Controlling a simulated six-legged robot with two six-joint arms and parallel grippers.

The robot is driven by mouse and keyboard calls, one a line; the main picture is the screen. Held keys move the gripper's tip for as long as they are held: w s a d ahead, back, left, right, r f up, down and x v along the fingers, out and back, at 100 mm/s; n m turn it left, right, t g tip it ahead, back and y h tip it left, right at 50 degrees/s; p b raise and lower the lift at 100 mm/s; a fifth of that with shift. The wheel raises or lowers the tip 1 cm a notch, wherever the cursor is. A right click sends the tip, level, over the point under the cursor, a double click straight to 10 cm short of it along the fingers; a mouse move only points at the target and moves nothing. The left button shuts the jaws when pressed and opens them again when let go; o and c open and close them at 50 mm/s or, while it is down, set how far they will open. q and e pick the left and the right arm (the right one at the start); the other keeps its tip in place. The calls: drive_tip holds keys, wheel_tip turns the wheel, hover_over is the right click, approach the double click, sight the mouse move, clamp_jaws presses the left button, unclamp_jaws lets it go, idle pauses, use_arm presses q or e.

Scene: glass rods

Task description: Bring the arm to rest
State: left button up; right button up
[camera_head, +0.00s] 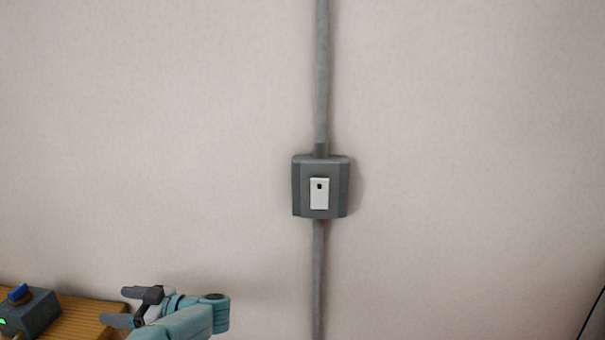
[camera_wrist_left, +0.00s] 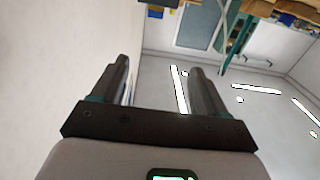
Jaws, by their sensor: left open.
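My left gripper (camera_head: 122,307) is low in the head view, at the right end of a wooden surface, with its fingers pointing left. It is open and empty. In the left wrist view its two dark fingers (camera_wrist_left: 160,82) stand apart with nothing between them. Behind the fingers that view shows a pale wall on the left and the room on the right. My right gripper is not in view.
A grey switch box (camera_head: 321,186) with a white plate is fixed to the pale wall, on a vertical grey conduit (camera_head: 321,75). A wooden surface (camera_head: 85,316) at the lower left bears a grey box (camera_head: 30,315) with a blue part and a green light.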

use_arm(q)
wheel_tip(320, 180, down, 11)
drive_tip(key=m+t+h+p, duration=0.1)
drive_tip(key=m+t+h, duration=0.2)
drive_tip(key=m+t, duration=0.55)
drive_tip(key=s+d+f+m+h, duration=0.3)
drive_tip(key=d+f+h, duration=0.2)
drive_tip(key=f, duration=0.2)
drive_tip(key=s+d+f+m+h, duration=0.3)
drive_tip(key=s+d+f+h, duration=0.15)
drive_tip(key=f, duration=0.25)
drive_tip(key=s+d+f+g+h, duration=0.2)
drive_tip(key=s+d, duration=0.3)
drive_tip(key=s, duration=0.3)
drive_tip(key=s+d+f+g+h, duration=0.2)
drive_tip(key=s+d+g+h, duration=0.2)
drive_tip(key=s, duration=0.5)
drive_tip(key=s+d+f+g+h, duration=0.2)
drive_tip(key=s+d+g+h, duration=0.1)
drive_tip(key=s+d, duration=0.4)
drive_tip(key=shift+s+d+f+m+p, duration=0.2)
drive_tip(key=shift+s+d+m+p, duration=0.2)
drive_tip(key=shift+s, duration=0.35)
drive_tip(key=shift+h, duration=0.25)
drive_tip(key=c, duration=0.6)
